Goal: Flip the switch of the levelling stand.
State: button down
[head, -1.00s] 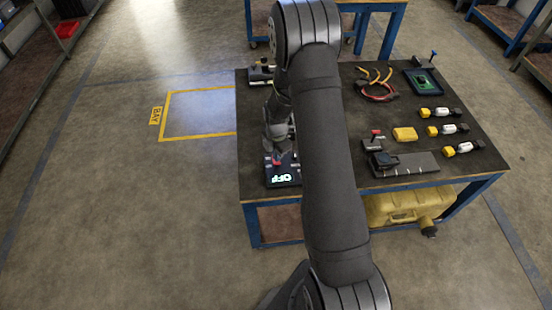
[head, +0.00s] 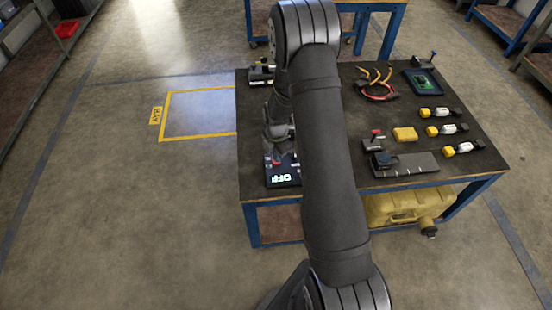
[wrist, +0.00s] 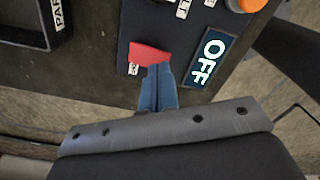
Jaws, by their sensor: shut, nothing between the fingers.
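The levelling stand is a dark panel at the near left corner of the bench in the head view (head: 283,172). Its lit display (wrist: 207,57) reads OFF in the wrist view. A red switch lever (wrist: 149,54) stands on the panel left of the display, beside a partly hidden white label. My gripper (wrist: 158,69) is shut and empty, its blue fingertips at the lower right edge of the red lever. They look in contact or very close; I cannot tell which. In the head view my arm hides part of the stand and bench.
An orange knob (wrist: 245,4) sits beyond the display. A dark labelled tray (wrist: 36,42) is at upper left of the wrist view. On the bench's right are a yellow block (head: 405,134), a red-topped switch box (head: 374,140) and several yellow-and-white cylinders. Floor left of the bench is clear.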

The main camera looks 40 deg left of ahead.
jog(key=shift+f, duration=0.85)
dwell(0.3)
jog(key=shift+r, duration=3.55)
jog(key=shift+f, duration=0.15)
notch_tip(320, 180, down, 7)
jog(key=shift+r, duration=0.15)
